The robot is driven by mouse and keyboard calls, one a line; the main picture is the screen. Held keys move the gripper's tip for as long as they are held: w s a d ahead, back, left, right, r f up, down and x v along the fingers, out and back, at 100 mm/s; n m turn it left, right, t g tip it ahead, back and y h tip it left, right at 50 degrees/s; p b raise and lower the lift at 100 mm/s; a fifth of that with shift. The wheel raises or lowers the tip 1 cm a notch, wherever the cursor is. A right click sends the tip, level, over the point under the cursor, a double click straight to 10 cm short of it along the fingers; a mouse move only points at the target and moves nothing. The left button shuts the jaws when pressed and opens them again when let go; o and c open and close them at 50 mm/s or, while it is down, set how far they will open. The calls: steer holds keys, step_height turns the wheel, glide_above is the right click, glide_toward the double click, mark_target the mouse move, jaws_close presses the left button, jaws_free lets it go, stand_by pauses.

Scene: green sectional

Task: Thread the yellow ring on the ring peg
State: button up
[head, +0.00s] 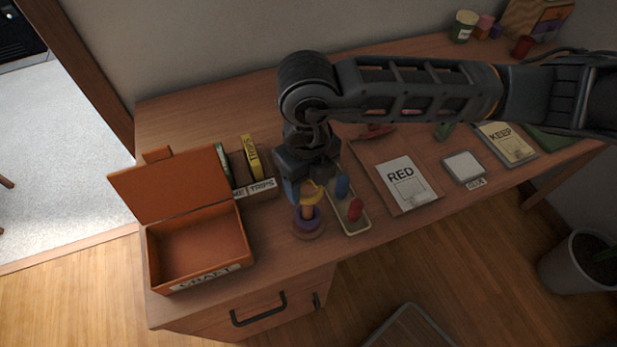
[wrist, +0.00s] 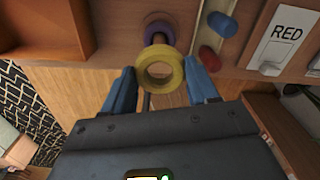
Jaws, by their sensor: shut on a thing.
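My gripper (head: 303,187) has its blue fingers shut on the yellow ring (head: 312,194). In the wrist view the yellow ring (wrist: 142,73) sits between the two fingertips (wrist: 160,75), with its hole facing the camera. The ring peg (wrist: 157,38) stands just beyond it, with a purple ring (wrist: 154,27) around it low down. In the head view the purple ring (head: 306,223) is near the desk's front edge, and the yellow ring is above it at the top of the peg. I cannot tell whether the peg tip is inside the yellow ring's hole.
A tray (head: 361,228) with a blue piece (head: 342,186) and a red piece (head: 355,209) lies right beside the peg. An open orange craft box (head: 190,277) stands to the left. A file holder (head: 258,190) is behind. A RED card (head: 407,185) lies further right.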

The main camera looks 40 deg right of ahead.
mark_target(308, 196)
steer(key=shift+f+b, duration=1.3)
steer(key=shift+f, duration=1.05)
steer(key=shift+f+b, duration=1.8)
steer(key=shift+f, duration=0.15)
steer(key=o, duration=1.1)
step_height(308, 196, up, 8)
steer(key=shift+f, duration=0.1)
steer(key=shift+a, duration=0.1)
